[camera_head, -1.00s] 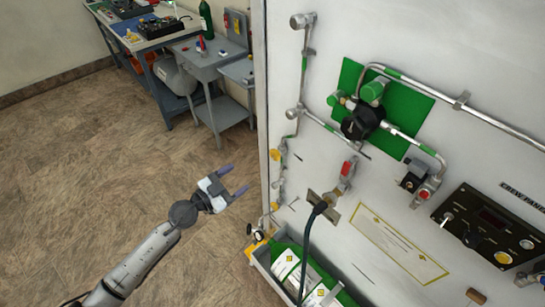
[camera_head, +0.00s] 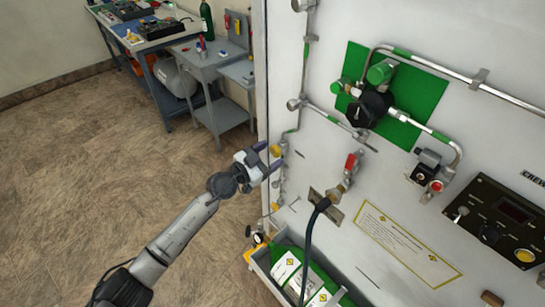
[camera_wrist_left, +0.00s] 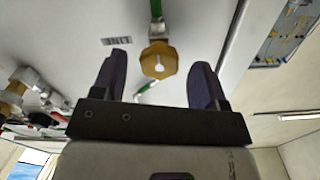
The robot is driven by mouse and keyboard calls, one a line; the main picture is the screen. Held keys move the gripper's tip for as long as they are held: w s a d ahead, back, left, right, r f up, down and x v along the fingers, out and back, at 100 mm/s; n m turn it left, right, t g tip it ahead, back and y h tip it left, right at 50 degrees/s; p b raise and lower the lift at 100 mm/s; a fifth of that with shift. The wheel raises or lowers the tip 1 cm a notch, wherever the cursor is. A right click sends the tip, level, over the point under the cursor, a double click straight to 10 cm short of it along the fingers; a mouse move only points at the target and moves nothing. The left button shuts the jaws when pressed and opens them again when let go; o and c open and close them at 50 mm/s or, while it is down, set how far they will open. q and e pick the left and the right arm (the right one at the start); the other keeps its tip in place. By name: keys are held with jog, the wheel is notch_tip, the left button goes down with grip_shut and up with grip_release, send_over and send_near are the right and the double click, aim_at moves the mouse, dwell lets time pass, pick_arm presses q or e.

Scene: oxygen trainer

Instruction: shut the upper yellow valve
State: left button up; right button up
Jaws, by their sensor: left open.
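The upper yellow valve (camera_head: 277,150) sits on the white panel near its left edge, on a thin vertical pipe. In the left wrist view its yellow knob (camera_wrist_left: 159,61) shows face-on, between my two fingers and a little ahead, with a pale slot in its middle. My left gripper (camera_head: 270,157) is open, its fingertips spread on either side of the knob. The wrist view (camera_wrist_left: 160,72) shows gaps on both sides, so no finger appears to touch it. A lower yellow valve (camera_head: 276,207) shows below on the same pipe line. My right gripper is out of view.
The panel carries a green plate (camera_head: 425,95) with a black regulator (camera_head: 368,108), a red-handled valve (camera_head: 351,163) and a dark hose (camera_head: 308,245). A grey bench (camera_head: 210,70) is behind; the floor at left is clear.

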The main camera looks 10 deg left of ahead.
pick_arm(q)
jog(key=shift+w+d, duration=0.5)
jog(key=shift+w, duration=0.05)
jog(key=shift+c, duration=0.3)
